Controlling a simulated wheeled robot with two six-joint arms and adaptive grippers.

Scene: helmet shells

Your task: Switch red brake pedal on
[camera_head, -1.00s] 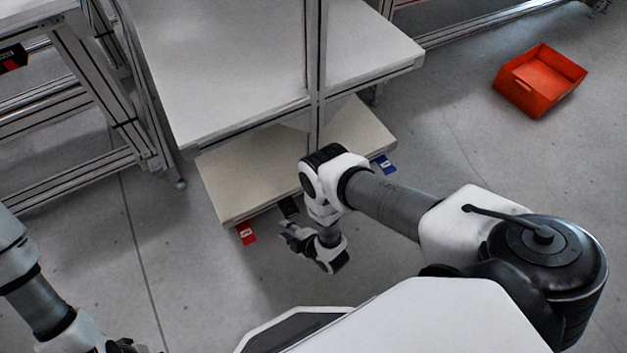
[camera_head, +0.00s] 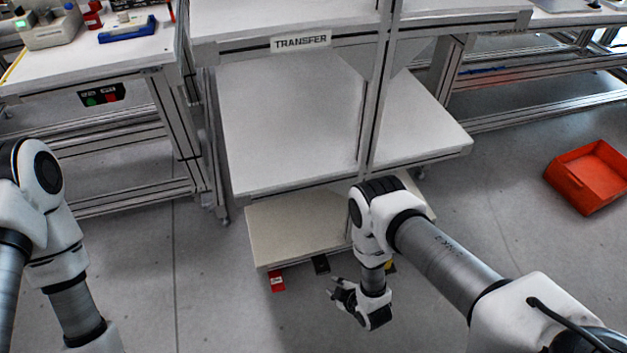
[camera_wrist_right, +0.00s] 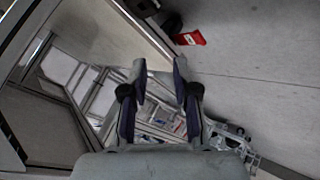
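The red brake pedal (camera_head: 277,282) sticks out low at the front left edge of the cart's cream bottom shelf (camera_head: 300,232). It also shows in the right wrist view (camera_wrist_right: 190,38), beyond the fingers and a little right of them. My right gripper (camera_head: 336,290) is low in front of the shelf, to the right of the red pedal and apart from it. In the right wrist view its two fingers (camera_wrist_right: 160,78) are spread with nothing held between them. My left arm shows at the left, but its gripper is out of the picture.
A black pedal (camera_head: 321,264) is right of the red one. A yellow pedal (camera_head: 391,267) is partly hidden behind my right arm. A red-orange bin (camera_head: 588,178) is on the floor at right. Floor left of the cart is clear.

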